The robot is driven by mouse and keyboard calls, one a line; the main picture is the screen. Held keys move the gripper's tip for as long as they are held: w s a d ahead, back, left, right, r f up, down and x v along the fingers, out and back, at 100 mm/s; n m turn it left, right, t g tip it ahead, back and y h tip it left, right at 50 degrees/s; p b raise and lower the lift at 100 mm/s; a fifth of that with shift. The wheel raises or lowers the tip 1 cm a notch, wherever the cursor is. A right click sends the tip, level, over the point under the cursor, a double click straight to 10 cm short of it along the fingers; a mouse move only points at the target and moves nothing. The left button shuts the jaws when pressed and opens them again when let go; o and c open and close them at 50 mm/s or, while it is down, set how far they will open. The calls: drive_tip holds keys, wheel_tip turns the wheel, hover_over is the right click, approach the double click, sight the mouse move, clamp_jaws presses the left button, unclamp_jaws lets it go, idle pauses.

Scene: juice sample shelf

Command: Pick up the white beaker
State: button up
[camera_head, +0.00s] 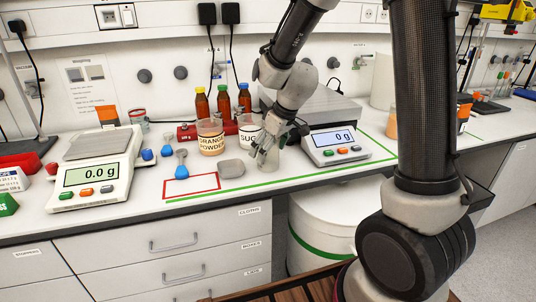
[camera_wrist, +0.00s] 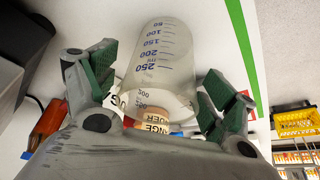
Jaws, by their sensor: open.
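The white beaker is a clear, whitish cup with blue volume marks; in the wrist view the beaker (camera_wrist: 163,52) lies between my finger pads. In the head view the beaker (camera_head: 268,160) stands on the bench under my gripper, partly hidden by the fingers. My gripper (camera_head: 266,142) is open, with one green-padded finger on each side of the beaker. In the wrist view my gripper (camera_wrist: 160,82) shows a gap beside the right pad; contact at the left pad is hard to tell.
An orange powder beaker (camera_head: 210,143) and a sugar beaker (camera_head: 248,130) stand close behind. A scale (camera_head: 335,144) is just right, another (camera_head: 92,177) at left. Brown bottles (camera_head: 223,103) stand at the back.

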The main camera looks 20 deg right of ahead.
drive_tip(key=c, duration=1.1)
